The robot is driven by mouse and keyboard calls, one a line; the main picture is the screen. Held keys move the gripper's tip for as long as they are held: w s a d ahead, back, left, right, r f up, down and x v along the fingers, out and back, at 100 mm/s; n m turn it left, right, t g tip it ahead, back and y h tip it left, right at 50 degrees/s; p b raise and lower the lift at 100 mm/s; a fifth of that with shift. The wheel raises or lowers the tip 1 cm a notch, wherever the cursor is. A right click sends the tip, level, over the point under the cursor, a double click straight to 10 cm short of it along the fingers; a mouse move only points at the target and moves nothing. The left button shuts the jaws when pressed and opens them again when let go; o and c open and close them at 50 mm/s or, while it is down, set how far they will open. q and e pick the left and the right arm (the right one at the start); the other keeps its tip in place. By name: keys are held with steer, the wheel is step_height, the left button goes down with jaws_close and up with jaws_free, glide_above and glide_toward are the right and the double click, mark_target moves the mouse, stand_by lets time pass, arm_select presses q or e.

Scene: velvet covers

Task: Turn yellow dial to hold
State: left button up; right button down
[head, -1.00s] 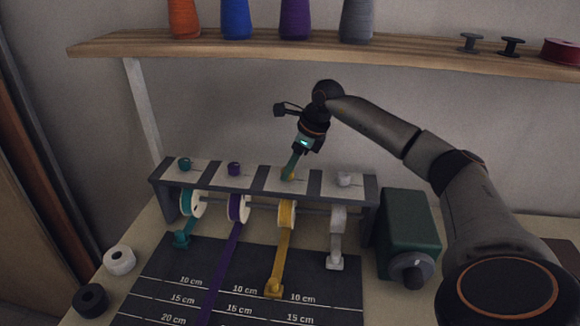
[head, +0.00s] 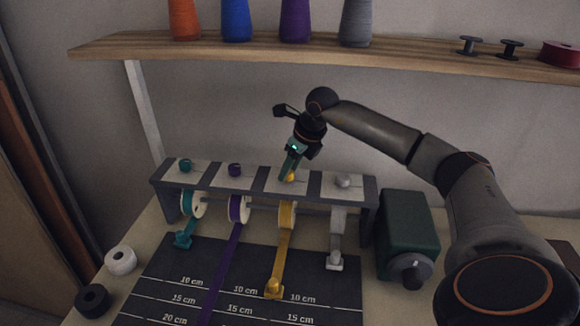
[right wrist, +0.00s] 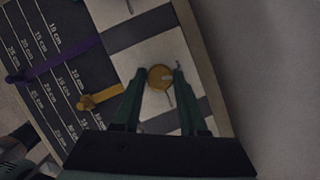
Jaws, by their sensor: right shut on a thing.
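The yellow dial (head: 290,178) sits on top of the ribbon rack, above the yellow ribbon spool (head: 287,214). In the right wrist view the dial (right wrist: 160,77) is round, with a pale mark on its face. My right gripper (head: 288,177) reaches down from above onto the dial; its two green fingers (right wrist: 152,80) are on either side of it, shut on it. The fingers hide part of the dial in the head view. Small marks lie on the white plate around the dial, too small to read. My left gripper is not in view.
Teal (head: 185,166), purple (head: 235,170) and white (head: 342,181) dials stand on the same rack (head: 216,178). A green box with a crank (head: 408,238) stands right of it. A shelf (head: 250,48) with thread cones runs above. A marked dark mat (head: 180,270) lies in front.

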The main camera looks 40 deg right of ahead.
steer(key=m+h, duration=0.1)
steer(key=m, duration=0.2)
steer(key=shift+a+m, duration=0.15)
steer(key=shift+m, duration=0.25)
steer(key=m+h, duration=0.1)
steer(key=m, duration=0.2)
steer(key=shift+w+a+m+h, duration=0.1)
steer(key=shift+m+h, duration=0.2)
steer(key=shift+h, duration=0.1)
steer(key=m+g+h, duration=0.1)
steer(key=m, duration=0.2)
steer(key=m+g+h, duration=0.1)
steer(key=m, duration=0.2)
steer(key=shift+w+a, duration=0.1)
steer(key=shift+m, duration=0.4)
steer(key=shift+c, duration=2.2)
jaws_free()
steer(key=b+v, duration=0.1)
steer(key=v, duration=0.6)
steer(key=shift+r, duration=0.3)
